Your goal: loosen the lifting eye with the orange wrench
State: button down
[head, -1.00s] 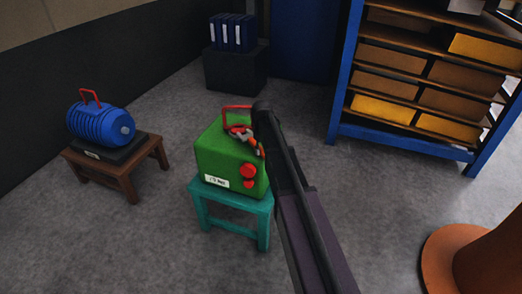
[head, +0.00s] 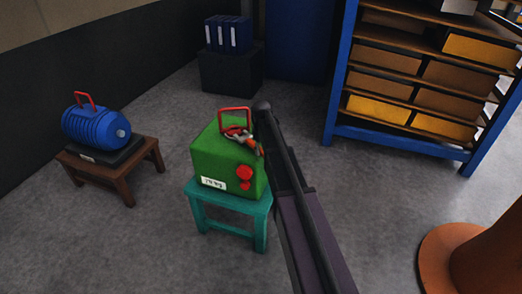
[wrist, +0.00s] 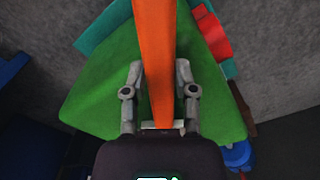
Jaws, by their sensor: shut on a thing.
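A green block casting (head: 212,155) with a white weight label stands on a teal stool (head: 229,207). A red loop-shaped lifting eye (head: 234,109) stands up from its top. I cannot tell whether the jaw is seated on the eye. In the wrist view my gripper (wrist: 160,82) is shut on the orange handle (wrist: 155,40), above the green casting (wrist: 100,85). The eye is hidden there. My arm covers the casting's right side in the head view.
A blue finned motor (head: 95,127) with a red handle sits on a brown stool (head: 107,172) to the left. A blue shelf rack (head: 400,141) stands back right, an orange object (head: 440,262) front right. Blue binders (head: 228,34) stand on a dark box (head: 230,72).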

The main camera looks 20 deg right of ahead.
jog(key=shift+w+d+n, duration=0.25)
jog(key=shift+d+n, duration=0.05)
jog(key=shift+d, duration=0.1)
jog(key=shift+w+d, duration=0.15)
jog(key=shift+d, duration=0.15)
jog(key=shift+w+d+n, duration=0.3)
jog(key=shift+d+n, duration=0.3)
dwell(0.4)
jog(key=shift+w+d, duration=0.2)
jog(key=shift+d, duration=0.05)
jog(key=shift+d+n, duration=0.15)
jog(key=shift+n, duration=0.15)
jog(key=shift+s, duration=0.1)
jog(key=shift+s+d, duration=0.55)
jog(key=shift+s, duration=0.25)
jog(key=shift+s+d, duration=0.55)
jog(key=shift+s, duration=0.3)
jog(key=shift+s+d, duration=0.55)
jog(key=shift+s, duration=0.25)
